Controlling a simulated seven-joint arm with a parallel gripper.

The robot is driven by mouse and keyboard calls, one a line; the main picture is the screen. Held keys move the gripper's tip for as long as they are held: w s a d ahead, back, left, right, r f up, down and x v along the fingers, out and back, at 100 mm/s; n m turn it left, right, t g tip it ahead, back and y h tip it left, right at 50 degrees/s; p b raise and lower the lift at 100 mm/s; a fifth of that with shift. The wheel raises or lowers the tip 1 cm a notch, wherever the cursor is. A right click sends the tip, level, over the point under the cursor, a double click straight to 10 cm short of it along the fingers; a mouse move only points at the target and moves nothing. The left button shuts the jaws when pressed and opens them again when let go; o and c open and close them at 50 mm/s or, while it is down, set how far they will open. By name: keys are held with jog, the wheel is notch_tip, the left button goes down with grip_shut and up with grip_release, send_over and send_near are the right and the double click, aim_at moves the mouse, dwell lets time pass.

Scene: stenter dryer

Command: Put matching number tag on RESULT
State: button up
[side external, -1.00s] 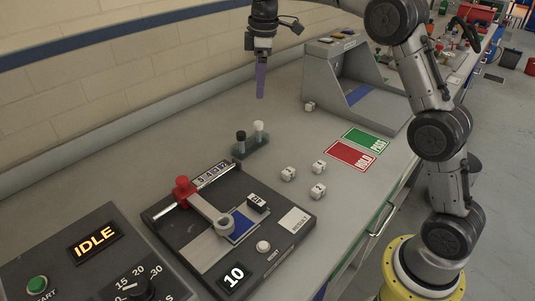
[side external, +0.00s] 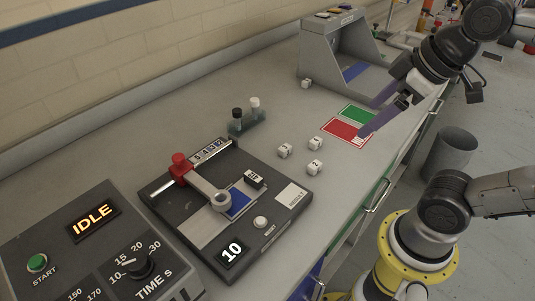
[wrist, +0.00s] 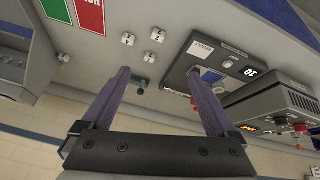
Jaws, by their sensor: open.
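Several small white number cubes stand loose on the bench: one near the hold card (side external: 316,142), one to its left (side external: 285,150), one in front (side external: 315,167). Their digits are too small to read surely. The three also show in the wrist view (wrist: 128,39). The pale RESULT pad (side external: 292,195) is on the dark test fixture (side external: 185,222), with no cube on it; it shows in the wrist view too (wrist: 201,48). My gripper (side external: 368,120) is open and empty, tilted above the red and green cards, right of the cubes. Its two purple fingers spread apart in the wrist view (wrist: 159,72).
The fixture has a red-knobbed slider (side external: 180,166) and a display reading 10 (side external: 232,252). A vial rack (side external: 246,124) stands behind it. An IDLE control box (side external: 95,250) is front left. A grey booth (side external: 340,50) stands at the back, another cube (side external: 306,83) beside it.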

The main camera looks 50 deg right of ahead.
jog(key=f+m, duration=0.1)
jog(key=f, duration=0.1)
jog(key=s+f+m, duration=0.1)
jog(key=f+m, duration=0.1)
jog(key=shift+s, duration=0.1)
